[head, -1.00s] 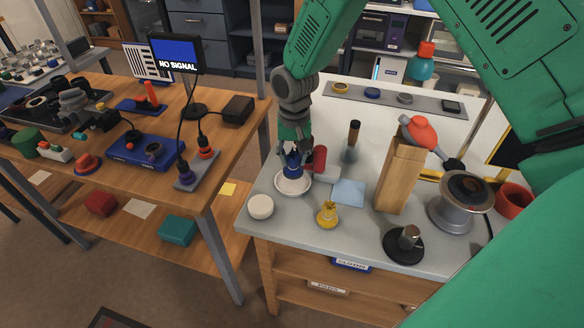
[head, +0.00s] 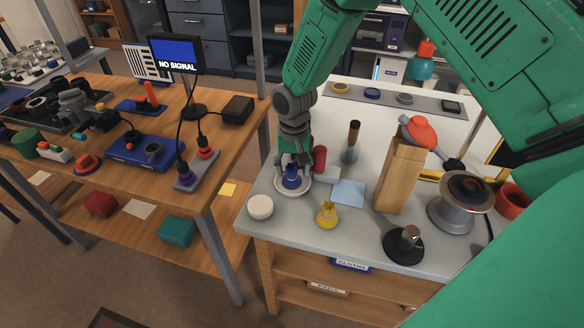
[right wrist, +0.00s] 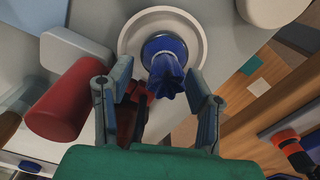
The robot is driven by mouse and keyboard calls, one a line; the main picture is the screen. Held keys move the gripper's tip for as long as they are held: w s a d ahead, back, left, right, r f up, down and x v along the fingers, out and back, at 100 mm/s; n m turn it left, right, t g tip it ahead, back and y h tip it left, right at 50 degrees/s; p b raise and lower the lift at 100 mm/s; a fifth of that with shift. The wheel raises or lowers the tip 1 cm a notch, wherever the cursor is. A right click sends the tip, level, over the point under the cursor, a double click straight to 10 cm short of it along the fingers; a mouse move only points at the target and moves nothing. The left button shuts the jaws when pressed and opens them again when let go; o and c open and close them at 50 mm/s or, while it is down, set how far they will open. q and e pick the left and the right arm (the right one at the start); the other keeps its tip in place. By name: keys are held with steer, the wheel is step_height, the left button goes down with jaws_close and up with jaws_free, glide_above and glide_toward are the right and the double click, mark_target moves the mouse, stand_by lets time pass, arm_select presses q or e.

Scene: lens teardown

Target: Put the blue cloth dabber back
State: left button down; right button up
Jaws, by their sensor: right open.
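The blue cloth dabber (head: 292,180) stands in a white round dish (head: 279,188) at the left part of the grey bench top. In the right wrist view the dabber (right wrist: 166,72) shows its pleated blue top, and the dish (right wrist: 132,42) rings its base. My right gripper (head: 294,162) points down over the dabber. In the right wrist view its two fingers (right wrist: 158,88) are spread to either side of the dabber's top, with gaps visible. The exact contact under the fingers is hidden in the head view. My left gripper is not in view.
A red cylinder (head: 319,158) stands close to the right of the gripper. A white round lid (head: 260,207), a yellow dabber-like piece (head: 326,214) and a blue cloth sheet (head: 349,193) lie nearby. A wooden block (head: 398,178) stands further right.

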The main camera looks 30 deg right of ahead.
mark_target(293, 165)
step_height(293, 165, up, 12)
steer(key=shift+r, duration=0.15)
stand_by(0.3)
stand_by(0.4)
